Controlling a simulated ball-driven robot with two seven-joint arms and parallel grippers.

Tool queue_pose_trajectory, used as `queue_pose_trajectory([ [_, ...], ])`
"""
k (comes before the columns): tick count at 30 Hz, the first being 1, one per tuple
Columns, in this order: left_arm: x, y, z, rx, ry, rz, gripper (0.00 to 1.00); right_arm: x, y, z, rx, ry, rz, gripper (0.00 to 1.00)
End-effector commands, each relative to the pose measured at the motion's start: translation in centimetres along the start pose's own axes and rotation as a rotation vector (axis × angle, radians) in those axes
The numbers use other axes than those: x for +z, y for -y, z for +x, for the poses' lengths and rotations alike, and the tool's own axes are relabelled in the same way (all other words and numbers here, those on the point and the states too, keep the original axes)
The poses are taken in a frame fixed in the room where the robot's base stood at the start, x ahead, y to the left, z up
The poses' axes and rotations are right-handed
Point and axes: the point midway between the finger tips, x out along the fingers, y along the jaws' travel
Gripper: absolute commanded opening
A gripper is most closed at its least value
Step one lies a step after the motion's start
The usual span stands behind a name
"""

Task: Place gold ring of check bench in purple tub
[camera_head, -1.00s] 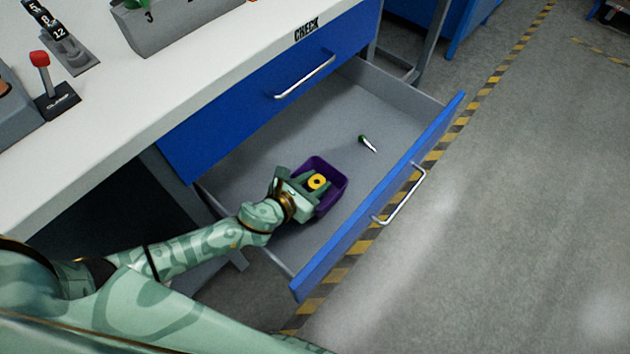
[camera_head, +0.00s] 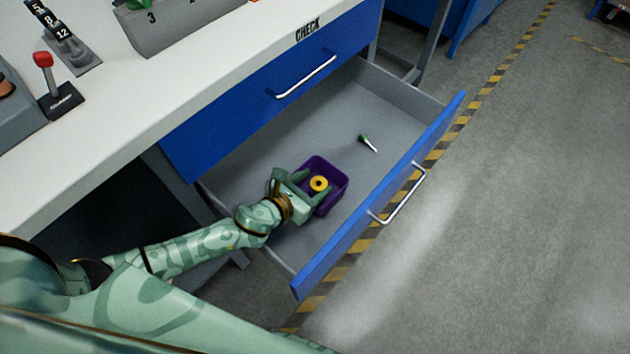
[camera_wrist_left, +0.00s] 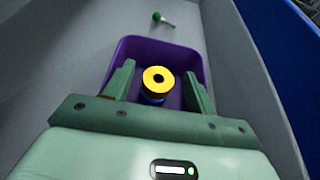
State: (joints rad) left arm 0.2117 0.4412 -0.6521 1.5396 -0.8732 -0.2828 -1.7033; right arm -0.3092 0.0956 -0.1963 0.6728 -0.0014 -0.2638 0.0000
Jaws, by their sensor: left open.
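The purple tub (camera_head: 341,170) stands in the open drawer of the bench marked CHECK. The gold ring (camera_head: 318,184) is at the tub, between the spread fingers of my left gripper (camera_head: 312,186) and apart from them. In the left wrist view the gold ring (camera_wrist_left: 158,79) shows its dark centre hole, with a blue part beneath it. The purple tub (camera_wrist_left: 130,47) surrounds it there, and the left gripper's fingers (camera_wrist_left: 158,85) stand open on either side. Whether the ring touches the tub's floor is hard to tell. My right gripper is not in view.
The open drawer (camera_head: 310,125) has a blue front with a handle on its right side. A small green-and-white tool (camera_head: 367,142) lies on the drawer floor beyond the tub. The white bench top (camera_head: 150,95) is at the upper left, and the drawer's far part is mostly clear.

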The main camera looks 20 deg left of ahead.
Motion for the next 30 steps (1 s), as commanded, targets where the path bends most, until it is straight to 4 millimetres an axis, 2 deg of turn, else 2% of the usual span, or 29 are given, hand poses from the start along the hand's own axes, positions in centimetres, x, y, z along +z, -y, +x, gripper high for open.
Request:
queue_pose_trajectory([
  [1,0.2,0.0,-1.4,-0.001,-0.001,0.001,0.56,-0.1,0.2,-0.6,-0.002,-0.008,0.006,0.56],
  [3,0.2,0.0,-2.8,0.0,-0.001,0.001,0.56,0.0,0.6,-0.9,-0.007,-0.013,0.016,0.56],
  [6,0.3,0.0,-4.5,-0.001,0.001,0.0,0.56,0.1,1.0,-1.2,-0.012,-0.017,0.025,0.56],
  [10,0.2,0.0,-5.9,-0.001,0.002,0.0,0.56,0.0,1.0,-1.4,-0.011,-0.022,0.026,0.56],
  [30,0.1,0.0,-6.3,0.0,0.003,0.0,0.56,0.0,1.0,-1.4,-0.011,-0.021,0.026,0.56],
])
